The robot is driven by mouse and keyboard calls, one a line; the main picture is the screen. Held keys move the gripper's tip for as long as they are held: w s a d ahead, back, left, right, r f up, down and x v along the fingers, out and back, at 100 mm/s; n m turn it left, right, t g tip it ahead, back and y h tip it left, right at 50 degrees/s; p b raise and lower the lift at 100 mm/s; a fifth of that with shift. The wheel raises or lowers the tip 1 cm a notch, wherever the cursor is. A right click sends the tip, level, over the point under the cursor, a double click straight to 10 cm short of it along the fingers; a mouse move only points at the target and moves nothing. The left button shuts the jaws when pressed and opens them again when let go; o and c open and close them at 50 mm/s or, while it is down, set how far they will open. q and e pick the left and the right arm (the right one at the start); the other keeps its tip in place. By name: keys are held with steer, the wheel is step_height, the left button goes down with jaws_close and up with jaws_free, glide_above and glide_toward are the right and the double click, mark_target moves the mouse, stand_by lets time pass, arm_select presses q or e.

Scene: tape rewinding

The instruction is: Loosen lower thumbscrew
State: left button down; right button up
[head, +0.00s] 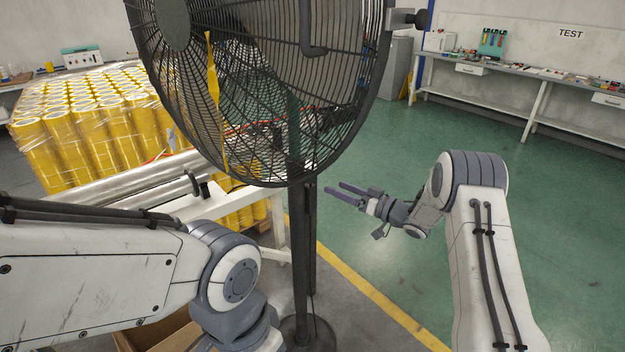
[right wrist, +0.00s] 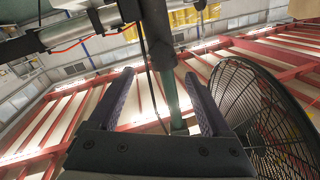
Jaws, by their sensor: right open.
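A black fan with a round wire cage (head: 250,80) stands in front of me on a dark upright pole (head: 300,260). I cannot make out a lower thumbscrew with certainty. My right gripper (head: 334,188) is open and empty just right of the pole, below the cage, its fingers pointing left at the pole. In the right wrist view the pole (right wrist: 157,40) shows between the open fingers (right wrist: 158,78); I cannot tell how far ahead it is. My left gripper is out of view.
Wrapped yellow rolls (head: 75,125) are stacked at the left behind the fan. A white frame with a metal roller (head: 130,185) stands nearby. A cardboard box (head: 160,335) lies below my left arm. Green floor (head: 370,240) is clear at the right, before a workbench (head: 540,85).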

mark_target(310, 179)
steer(key=p+x, duration=0.2)
steer(key=x, duration=0.6)
steer(key=shift+w+a+r, duration=0.1)
steer(key=shift+w+a, duration=0.1)
steer(key=shift+a, duration=0.1)
steer(key=shift+w+a+p, duration=0.35)
steer(key=shift+w+a, duration=0.1)
steer(key=shift+a, duration=0.05)
jaws_close()
steer(key=shift+f+n+b, duration=0.25)
steer(key=shift+n+b, duration=0.45)
steer(key=shift+b, duration=0.4)
steer(key=n+b, duration=0.4)
steer(key=b, duration=0.2)
steer(key=n+b, duration=0.4)
steer(key=b, duration=0.1)
steer(key=shift+s+f+n+b, duration=0.1)
steer(key=shift+f+n+b, duration=0.1)
steer(key=shift+n+b, duration=0.2)
steer(key=n+b, duration=0.7)
steer(key=b, duration=0.2)
steer(key=shift+s+a+n, duration=0.1)
steer(key=shift+n, duration=0.2)
steer(key=shift+r+n+b, duration=0.1)
steer(key=shift+n+b, duration=1.1)
steer(key=shift+b, duration=0.05)
